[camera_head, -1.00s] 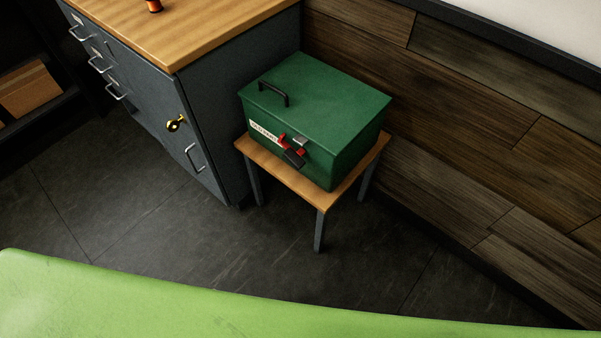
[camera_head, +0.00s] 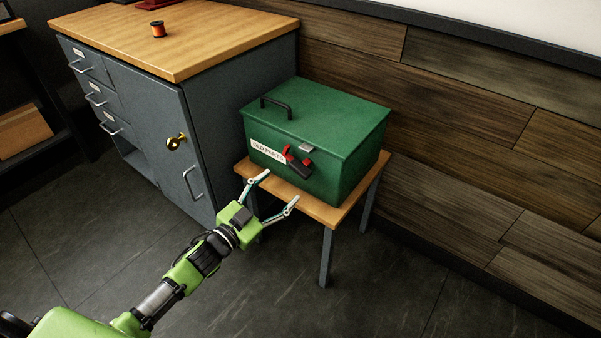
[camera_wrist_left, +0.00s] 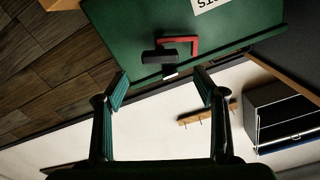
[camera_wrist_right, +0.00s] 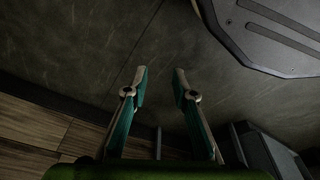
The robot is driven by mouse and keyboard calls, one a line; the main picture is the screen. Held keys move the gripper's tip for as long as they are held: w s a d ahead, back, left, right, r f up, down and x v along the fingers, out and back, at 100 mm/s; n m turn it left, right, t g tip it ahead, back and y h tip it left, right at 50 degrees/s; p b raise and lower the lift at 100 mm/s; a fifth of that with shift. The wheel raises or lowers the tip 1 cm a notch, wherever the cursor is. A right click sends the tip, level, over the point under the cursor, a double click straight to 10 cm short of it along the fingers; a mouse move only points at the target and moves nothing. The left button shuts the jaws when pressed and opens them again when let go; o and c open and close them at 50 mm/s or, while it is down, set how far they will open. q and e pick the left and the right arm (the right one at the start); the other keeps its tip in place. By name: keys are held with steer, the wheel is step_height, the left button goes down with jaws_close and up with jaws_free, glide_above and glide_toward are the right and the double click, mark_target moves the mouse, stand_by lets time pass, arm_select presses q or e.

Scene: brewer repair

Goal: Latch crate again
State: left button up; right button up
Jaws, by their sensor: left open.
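The green crate (camera_head: 315,125) with an "OLD PARTS" label stands on a small wooden table, its lid down. On its front is the latch (camera_head: 298,162), a red bracket with a black lever that hangs down at a slant. A small grey catch (camera_head: 305,147) sits above, at the lid edge, apart from the lever. My left gripper (camera_head: 281,187) is open and empty, just in front of and below the latch. In the left wrist view the latch's black lever (camera_wrist_left: 159,56) lies ahead, between and beyond the fingertips. My right gripper (camera_wrist_right: 161,72) is open and empty over dark floor.
The small table (camera_head: 331,212) holds the crate beside a grey cabinet (camera_head: 225,120) with a brass key in its door. A wood-plank wall (camera_head: 470,150) is behind. The floor in front is clear.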

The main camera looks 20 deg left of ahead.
mark_target(297, 172)
arm_select(q)
steer(key=b+x, duration=0.1)
steer(key=x, duration=0.7)
steer(key=shift+w+d+f, duration=0.15)
steer(key=shift+w, duration=0.25)
steer(key=shift+w+d, duration=0.2)
steer(key=shift+w, duration=0.3)
arm_select(e)
steer(key=shift+w+r, duration=0.25)
steer(key=shift+r, duration=0.6)
steer(key=shift+w+r, duration=0.25)
steer(key=shift+r, duration=0.6)
steer(key=shift+w+r, duration=0.25)
steer(key=shift+r, duration=0.6)
arm_select(q)
steer(key=c, duration=1.6)
